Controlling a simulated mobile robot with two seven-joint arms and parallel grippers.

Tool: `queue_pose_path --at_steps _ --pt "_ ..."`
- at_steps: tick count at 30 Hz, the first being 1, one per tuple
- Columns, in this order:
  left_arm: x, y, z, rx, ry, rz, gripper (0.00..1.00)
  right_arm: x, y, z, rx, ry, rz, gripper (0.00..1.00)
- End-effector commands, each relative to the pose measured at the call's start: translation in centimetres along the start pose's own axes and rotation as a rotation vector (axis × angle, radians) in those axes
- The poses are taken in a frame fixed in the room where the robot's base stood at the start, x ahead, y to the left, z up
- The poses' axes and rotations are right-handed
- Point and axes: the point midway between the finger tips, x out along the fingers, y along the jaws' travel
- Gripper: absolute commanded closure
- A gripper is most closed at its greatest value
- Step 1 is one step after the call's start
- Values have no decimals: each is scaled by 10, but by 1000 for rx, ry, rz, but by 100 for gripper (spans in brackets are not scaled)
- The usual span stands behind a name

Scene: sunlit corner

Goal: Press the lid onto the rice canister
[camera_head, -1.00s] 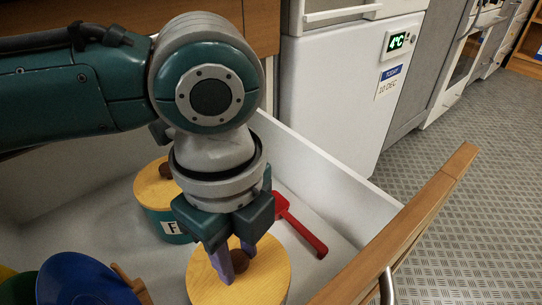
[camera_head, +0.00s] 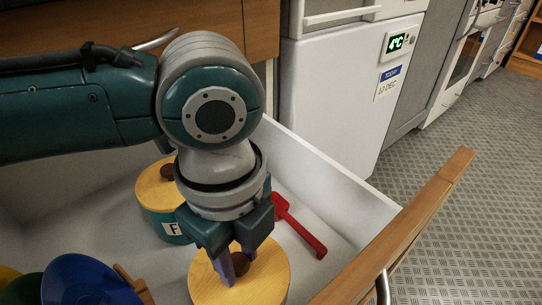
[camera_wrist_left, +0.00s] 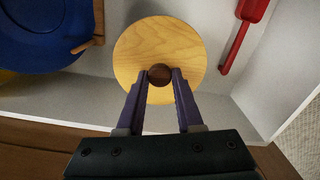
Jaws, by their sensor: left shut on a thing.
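A round light-wood lid (camera_head: 262,280) with a dark knob lies level at the front of the open drawer; it also shows in the left wrist view (camera_wrist_left: 160,40). My left gripper (camera_head: 237,265) points down from above and is shut on the knob (camera_wrist_left: 160,75), one purple finger on each side. The lid hides what is under it, so I cannot tell how it sits on the rice canister. A teal canister marked F (camera_head: 172,228), with its own wooden lid (camera_head: 153,190), stands behind it. My right gripper is not in view.
The white drawer (camera_head: 340,190) has a wooden front (camera_head: 420,215) on the right. A red scoop-like tool (camera_head: 300,230) lies right of the lid. A blue round dish (camera_head: 85,285) and a wooden piece (camera_head: 135,285) are on the left. A white fridge (camera_head: 335,90) stands behind.

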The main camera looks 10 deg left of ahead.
Motion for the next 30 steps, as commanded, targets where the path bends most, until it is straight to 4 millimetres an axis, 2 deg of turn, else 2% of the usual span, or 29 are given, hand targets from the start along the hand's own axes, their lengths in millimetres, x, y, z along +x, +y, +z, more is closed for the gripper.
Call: queue_pose_path --at_steps 14,15,24,29,30 --pt "0 0 0 1 0 0 100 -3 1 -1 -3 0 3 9" --pt "0 0 0 1 0 0 62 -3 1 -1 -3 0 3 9" --pt "0 0 0 0 0 0 30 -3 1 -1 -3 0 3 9" --pt "0 0 0 0 0 0 30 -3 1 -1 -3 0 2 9" --pt "0 0 0 0 0 0 26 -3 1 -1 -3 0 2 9"
